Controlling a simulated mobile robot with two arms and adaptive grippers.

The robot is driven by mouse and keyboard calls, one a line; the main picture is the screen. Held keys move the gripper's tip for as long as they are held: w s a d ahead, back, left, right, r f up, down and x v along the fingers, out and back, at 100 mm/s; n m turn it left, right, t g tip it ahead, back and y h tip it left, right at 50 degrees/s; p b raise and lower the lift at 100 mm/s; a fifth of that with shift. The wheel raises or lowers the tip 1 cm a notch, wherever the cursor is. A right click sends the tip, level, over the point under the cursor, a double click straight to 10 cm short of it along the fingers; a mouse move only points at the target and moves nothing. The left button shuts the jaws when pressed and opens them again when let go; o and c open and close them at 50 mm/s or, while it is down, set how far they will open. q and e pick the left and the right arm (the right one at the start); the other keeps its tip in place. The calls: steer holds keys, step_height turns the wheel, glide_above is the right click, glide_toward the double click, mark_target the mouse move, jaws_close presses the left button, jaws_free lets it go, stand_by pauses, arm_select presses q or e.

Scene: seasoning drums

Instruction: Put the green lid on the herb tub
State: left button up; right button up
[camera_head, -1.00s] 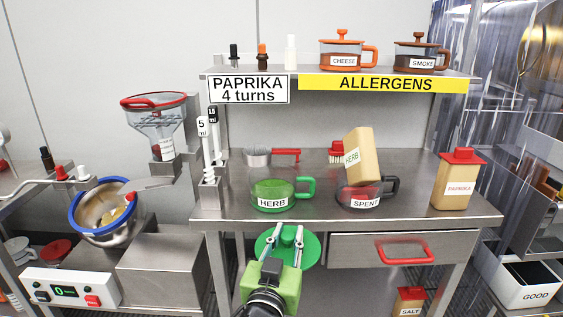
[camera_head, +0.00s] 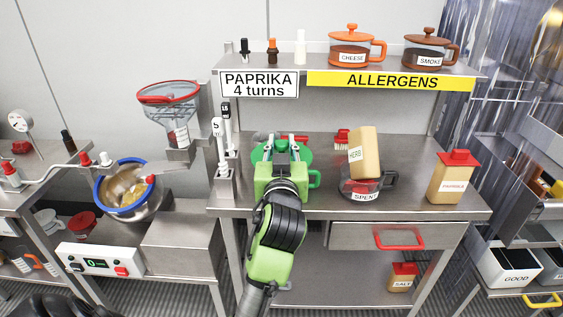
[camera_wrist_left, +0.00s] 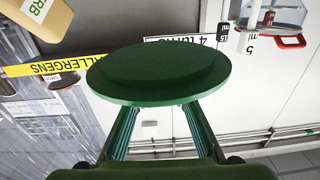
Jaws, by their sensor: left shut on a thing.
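My left gripper (camera_head: 281,148) is shut on the green lid (camera_head: 305,154), at the height of the worktop's back part in the head view. In the left wrist view the lid (camera_wrist_left: 157,72) is a broad dark green disc across the fingertips. The herb tub shows only by its green handle (camera_head: 315,179), just right of my gripper. The rest of the tub is hidden behind my gripper and wrist, so I cannot tell whether the lid touches it. My right gripper is not in view.
Right of the tub, a tan HERB carton (camera_head: 364,151) leans in the SPENT tub (camera_head: 360,190). A PAPRIKA carton (camera_head: 453,180) stands farther right. Measuring spoons (camera_head: 222,150) stand upright close on the left. The shelf (camera_head: 225,70) with signs hangs above.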

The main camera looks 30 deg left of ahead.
arm_select(q)
steer(key=w+a+f, duration=0.1)
steer(key=w, duration=0.1)
steer(key=w+a+f, duration=0.1)
steer(key=w+a, duration=0.1)
steer(key=w, duration=0.1)
steer(key=w+a+f+p, duration=0.1)
steer(key=w+a, duration=0.1)
steer(key=shift+w+f, duration=0.2)
steer(key=shift+f, duration=0.15)
steer(key=shift+c, duration=0.2)
steer(key=w+a+f, duration=0.2)
steer(key=w+f, duration=0.2)
steer(key=f, duration=0.5)
steer(key=shift+a, duration=0.35)
steer(key=shift+f, duration=0.15)
steer(key=o, duration=0.7)
steer(key=shift+f, duration=0.1)
steer(key=o, duration=0.4)
